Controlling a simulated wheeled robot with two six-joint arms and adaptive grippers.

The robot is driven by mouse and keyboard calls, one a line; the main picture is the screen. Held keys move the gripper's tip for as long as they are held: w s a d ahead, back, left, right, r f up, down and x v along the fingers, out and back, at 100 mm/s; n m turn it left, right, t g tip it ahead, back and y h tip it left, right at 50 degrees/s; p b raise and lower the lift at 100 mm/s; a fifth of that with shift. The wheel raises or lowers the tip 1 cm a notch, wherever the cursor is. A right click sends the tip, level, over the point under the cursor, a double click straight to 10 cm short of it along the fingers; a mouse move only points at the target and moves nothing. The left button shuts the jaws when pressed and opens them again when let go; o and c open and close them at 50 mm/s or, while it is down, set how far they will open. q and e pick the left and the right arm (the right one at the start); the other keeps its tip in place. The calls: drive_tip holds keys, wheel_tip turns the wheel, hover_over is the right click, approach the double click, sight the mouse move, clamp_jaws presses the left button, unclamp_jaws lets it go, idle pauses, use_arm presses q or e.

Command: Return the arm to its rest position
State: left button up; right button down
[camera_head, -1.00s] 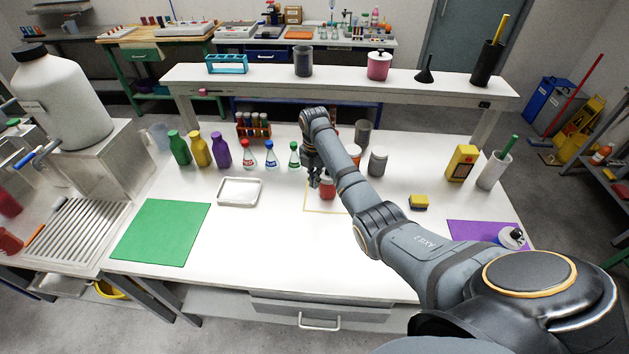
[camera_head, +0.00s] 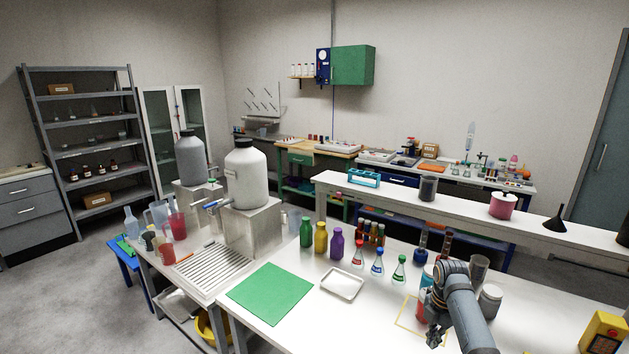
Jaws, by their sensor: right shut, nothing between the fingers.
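My right arm comes in from the bottom right of the head view. Its gripper (camera_head: 436,335) points down over the white table (camera_head: 300,334), near the yellow outlined square (camera_head: 407,318). The gripper is shut with nothing in it. A red-topped jar (camera_head: 424,303) stands just behind it, partly hidden by my arm. My left gripper is not in view.
A white tray (camera_head: 342,284), a green mat (camera_head: 270,293) and several coloured bottles and flasks stand left of my arm. Jars (camera_head: 489,301) stand close to its right. A raised shelf (camera_head: 465,216) runs behind. The table's front left is clear.

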drive_tip(key=s+f+m, duration=0.1)
drive_tip(key=f, duration=0.1)
drive_tip(key=s+a+f+m, duration=0.1)
drive_tip(key=s+f+m, duration=0.2)
drive_tip(key=s+m, duration=0.1)
drive_tip(key=shift+a+f+t, duration=0.3)
drive_tip(key=shift+a+f, duration=0.1)
drive_tip(key=s+a+r+m+t, duration=0.25)
drive_tip(key=s+m, duration=0.55)
drive_tip(key=s, duration=0.4)
drive_tip(key=s+a+r+m+t, duration=0.1)
drive_tip(key=s+a+m, duration=0.2)
drive_tip(key=s+m, duration=0.7)
drive_tip(key=s+d+f+g, duration=0.1)
drive_tip(key=s+f, duration=0.1)
drive_tip(key=f, duration=1.2)
drive_tip(key=s+d+f+g, duration=0.1)
drive_tip(key=s+f, duration=0.1)
drive_tip(key=f, duration=1.2)
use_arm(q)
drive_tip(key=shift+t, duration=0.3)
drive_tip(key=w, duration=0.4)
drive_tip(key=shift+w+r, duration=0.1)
use_arm(e)
drive_tip(key=s+d+f+g, duration=0.1)
drive_tip(key=s+f, duration=1.3)
drive_tip(key=s, duration=0.4)
drive_tip(key=shift+d+f+n+h, duration=0.25)
drive_tip(key=shift+f+n+h, duration=0.05)
drive_tip(key=shift+f, duration=0.1)
